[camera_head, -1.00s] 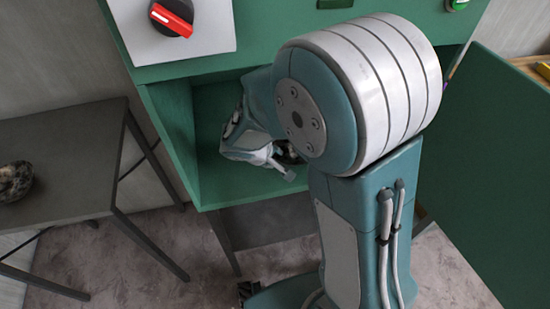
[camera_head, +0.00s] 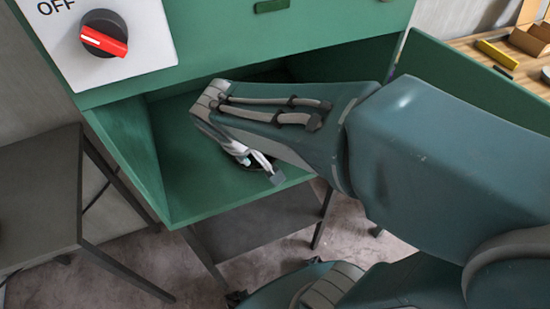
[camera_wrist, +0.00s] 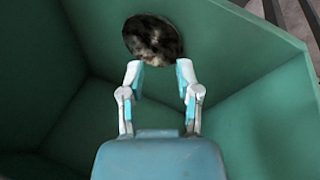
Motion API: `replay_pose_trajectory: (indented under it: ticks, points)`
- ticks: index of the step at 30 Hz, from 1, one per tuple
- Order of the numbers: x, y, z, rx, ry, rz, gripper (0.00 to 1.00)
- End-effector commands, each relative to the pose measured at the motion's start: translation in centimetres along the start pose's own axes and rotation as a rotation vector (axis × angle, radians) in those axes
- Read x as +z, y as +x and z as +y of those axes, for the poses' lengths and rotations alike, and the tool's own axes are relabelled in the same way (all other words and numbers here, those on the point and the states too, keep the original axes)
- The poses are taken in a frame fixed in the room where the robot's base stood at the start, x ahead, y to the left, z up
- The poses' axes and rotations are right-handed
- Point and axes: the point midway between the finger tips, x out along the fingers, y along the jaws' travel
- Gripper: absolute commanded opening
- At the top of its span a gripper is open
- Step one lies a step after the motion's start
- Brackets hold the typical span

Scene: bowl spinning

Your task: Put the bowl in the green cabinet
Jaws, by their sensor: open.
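The bowl (camera_wrist: 152,40), dark and mottled, sits inside the green cabinet (camera_head: 205,185) on its green floor. In the head view only a dark sliver of it shows beside my fingers; my arm hides the rest. My gripper (camera_wrist: 161,72) is open and empty in the wrist view, with its two fingertips apart just short of the bowl's near rim. In the head view my gripper (camera_head: 262,168) is inside the cabinet opening, low over the front of its floor. The cabinet's green interior (camera_wrist: 225,90) surrounds it.
A grey table (camera_head: 40,190) stands left of the cabinet. An open green door (camera_head: 470,85) is at the right, with a wooden worktop (camera_head: 475,40) beyond. A red knob (camera_head: 104,34) is on the panel above. The cabinet floor's left side is clear.

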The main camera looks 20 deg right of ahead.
Motion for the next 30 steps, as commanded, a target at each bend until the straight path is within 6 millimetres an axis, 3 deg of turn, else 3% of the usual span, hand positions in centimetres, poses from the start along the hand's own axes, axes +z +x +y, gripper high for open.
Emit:
replay_pose_trajectory:
  ticks: [6,12,30]
  points:
    - [4.6,-3.8,2.1,-0.127,0.22,0.104,0.43]
    - [7.4,-6.1,2.3,-0.208,0.35,0.206,0.43]
    - [8.0,-6.7,2.2,-0.231,0.381,0.238,0.43]
